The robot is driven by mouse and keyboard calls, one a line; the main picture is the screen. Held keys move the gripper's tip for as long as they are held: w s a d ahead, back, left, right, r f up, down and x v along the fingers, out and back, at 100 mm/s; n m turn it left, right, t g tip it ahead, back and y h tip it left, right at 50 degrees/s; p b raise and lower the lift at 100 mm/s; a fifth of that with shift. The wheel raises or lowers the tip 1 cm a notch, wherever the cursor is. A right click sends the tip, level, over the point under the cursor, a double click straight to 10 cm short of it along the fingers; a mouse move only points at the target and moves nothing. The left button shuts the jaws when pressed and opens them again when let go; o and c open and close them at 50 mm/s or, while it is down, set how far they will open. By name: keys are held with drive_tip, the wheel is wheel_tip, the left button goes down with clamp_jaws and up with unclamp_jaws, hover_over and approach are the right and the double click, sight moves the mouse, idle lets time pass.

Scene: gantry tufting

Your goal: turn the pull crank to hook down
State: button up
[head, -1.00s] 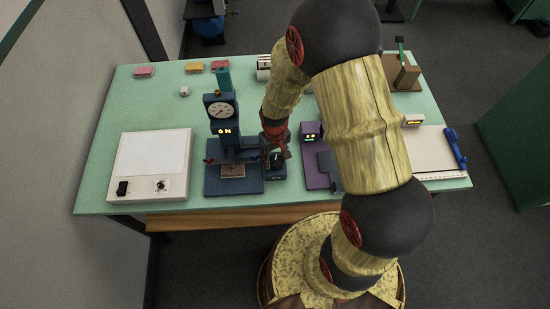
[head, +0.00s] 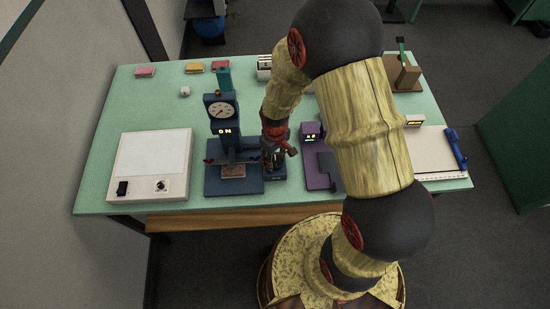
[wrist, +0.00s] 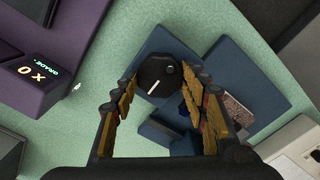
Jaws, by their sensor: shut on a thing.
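The pull crank is a round black knob (wrist: 158,76) with a white line and a small pale peg. It sits on a small blue box beside the blue machine (head: 221,118), which has a dial and a lit "ON" sign. In the wrist view the white line points to the lower left. My gripper (wrist: 163,80) is around the knob from above, with one yellow-padded finger on each side, shut on it. In the head view my gripper (head: 274,157) covers most of the knob. I cannot make out the hook.
A purple device (head: 317,166) with a lit display stands close to the right of my gripper. A white panel box (head: 152,165) lies to the left. Coloured blocks (head: 194,67) lie at the back. A clipboard (head: 425,150) is at the right.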

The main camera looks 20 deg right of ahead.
sight(275, 160)
drive_tip(key=o, duration=0.9)
drive_tip(key=shift+r, duration=0.15)
wheel_tip(275, 160, up, 12)
drive_tip(key=shift+f, duration=0.1)
drive_tip(key=s+r+m+t+b, duration=0.1)
drive_tip(key=s+r+t+b, duration=0.1)
drive_tip(key=s+r+b, duration=0.2)
drive_tip(key=s+r+m+t+b, duration=0.1)
drive_tip(key=s+r+m+b, duration=0.1)
drive_tip(key=s+r+b, duration=0.2)
drive_tip(key=s+r+m+t+b, duration=0.1)
drive_tip(key=s+r+t+b, duration=0.1)
drive_tip(key=s+r+b, duration=0.3)
drive_tip(key=shift+s+t, duration=0.3)
drive_tip(key=shift+s, duration=0.35)
